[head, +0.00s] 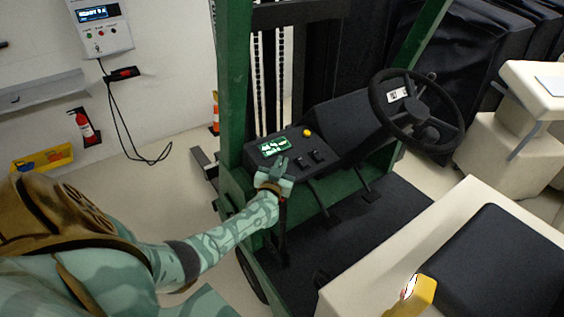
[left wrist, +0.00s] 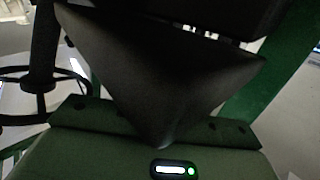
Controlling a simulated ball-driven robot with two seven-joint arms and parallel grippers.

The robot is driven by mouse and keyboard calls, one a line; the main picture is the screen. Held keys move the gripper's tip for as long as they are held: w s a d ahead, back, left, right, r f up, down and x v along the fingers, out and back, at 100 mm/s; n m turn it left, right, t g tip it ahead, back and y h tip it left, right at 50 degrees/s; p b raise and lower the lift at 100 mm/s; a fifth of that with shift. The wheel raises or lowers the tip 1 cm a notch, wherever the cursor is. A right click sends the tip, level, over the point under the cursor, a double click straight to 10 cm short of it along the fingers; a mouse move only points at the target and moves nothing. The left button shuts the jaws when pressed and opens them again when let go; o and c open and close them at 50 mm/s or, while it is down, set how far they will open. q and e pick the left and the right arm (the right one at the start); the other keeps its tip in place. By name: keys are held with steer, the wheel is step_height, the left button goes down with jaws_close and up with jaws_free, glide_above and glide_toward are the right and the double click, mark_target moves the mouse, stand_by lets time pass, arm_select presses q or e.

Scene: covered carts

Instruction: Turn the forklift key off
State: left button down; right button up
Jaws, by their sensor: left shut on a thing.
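The forklift's dark dashboard (head: 330,135) carries a lit green display (head: 274,147), a yellow knob (head: 307,133) and small black switches (head: 313,156). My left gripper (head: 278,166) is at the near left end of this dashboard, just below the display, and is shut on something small. The forklift key itself cannot be made out; the gripper hides that spot. In the left wrist view a dark wedge-shaped panel (left wrist: 160,75) fills the middle, and the grip is not clear there. My right gripper is in neither view.
The steering wheel (head: 416,110) stands right of the dashboard. The green mast post (head: 234,80) rises close beyond my left gripper. A black seat (head: 495,260) is at lower right.

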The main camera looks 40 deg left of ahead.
arm_select(q)
steer(key=shift+n+g+y, duration=0.5)
steer(key=shift+n+y, duration=0.6)
steer(key=shift+y, duration=0.1)
steer(key=n+g+y, duration=0.1)
steer(key=n+g+y+b, duration=0.1)
steer(key=n+y, duration=0.1)
steer(key=shift+s+a+f+g+y, duration=0.1)
steer(key=shift+s+a+g+y, duration=0.1)
steer(key=shift+g+y, duration=0.15)
steer(key=n+g+y+b, duration=0.1)
steer(key=n+g, duration=0.1)
steer(key=n+g+y+b, duration=0.2)
steer(key=shift+s+a+f, duration=0.1)
steer(key=shift+s+a, duration=0.05)
steer(key=shift+a, duration=0.05)
steer(key=n+g+y+b, duration=0.1)
steer(key=n+g+b, duration=0.1)
steer(key=g+b, duration=0.1)
steer(key=shift+s, duration=0.15)
steer(key=shift+a+r+n+g+y, duration=0.1)
steer(key=shift+r+n+g+y, duration=0.15)
steer(key=shift+n+g+y, duration=0.15)
steer(key=c, duration=1.6)
jaws_free()
steer(key=shift+o, duration=0.2)
